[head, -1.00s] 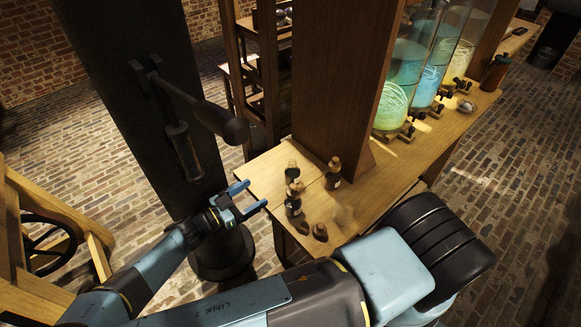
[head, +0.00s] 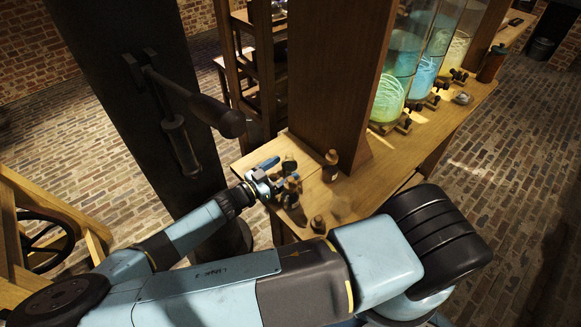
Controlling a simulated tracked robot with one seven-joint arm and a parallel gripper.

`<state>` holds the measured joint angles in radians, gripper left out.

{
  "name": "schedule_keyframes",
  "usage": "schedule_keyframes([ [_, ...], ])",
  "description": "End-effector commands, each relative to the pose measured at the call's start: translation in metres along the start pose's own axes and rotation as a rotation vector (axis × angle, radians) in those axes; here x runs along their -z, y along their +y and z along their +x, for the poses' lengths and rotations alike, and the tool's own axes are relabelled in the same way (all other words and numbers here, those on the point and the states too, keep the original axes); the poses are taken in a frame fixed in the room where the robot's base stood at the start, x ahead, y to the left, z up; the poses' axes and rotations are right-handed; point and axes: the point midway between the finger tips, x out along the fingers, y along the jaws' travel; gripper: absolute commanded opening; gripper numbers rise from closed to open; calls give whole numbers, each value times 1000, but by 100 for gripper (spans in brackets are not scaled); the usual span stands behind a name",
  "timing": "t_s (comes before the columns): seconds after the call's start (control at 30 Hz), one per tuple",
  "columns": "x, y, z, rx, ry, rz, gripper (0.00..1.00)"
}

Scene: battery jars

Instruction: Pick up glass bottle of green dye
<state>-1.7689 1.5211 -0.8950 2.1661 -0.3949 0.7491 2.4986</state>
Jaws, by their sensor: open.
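Several small dark bottles with tan stoppers stand on the near end of the wooden bench in the head view: a back bottle (head: 289,166), a right bottle (head: 330,168), a middle bottle (head: 291,194) and a front bottle (head: 317,224). They are too small and dark to tell which holds green dye. My gripper (head: 277,175) is open over the bench's left edge, its fingers pointing right, close to the back and middle bottles. One blue finger shows behind; the other is partly hidden around the middle bottle. I cannot tell whether it touches a bottle.
A thick wooden post (head: 335,80) rises just behind the bottles. Tall glass jars with green, blue and yellow contents, the green one (head: 388,100) nearest, stand farther along the bench (head: 385,180). A dark metal column (head: 125,100) with a lever stands at left.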

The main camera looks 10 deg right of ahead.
Motion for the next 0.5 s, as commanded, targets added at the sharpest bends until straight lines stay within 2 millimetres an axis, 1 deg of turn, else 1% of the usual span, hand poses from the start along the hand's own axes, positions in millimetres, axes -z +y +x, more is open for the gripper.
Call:
schedule_keyframes([
  [0.1,0,0,8,0,1,-1,85],
  [0.33,0,0,9,1,0,0,85],
  [0.37,0,0,9,1,0,0,83],
  [0.5,0,0,9,0,0,0,69],
])
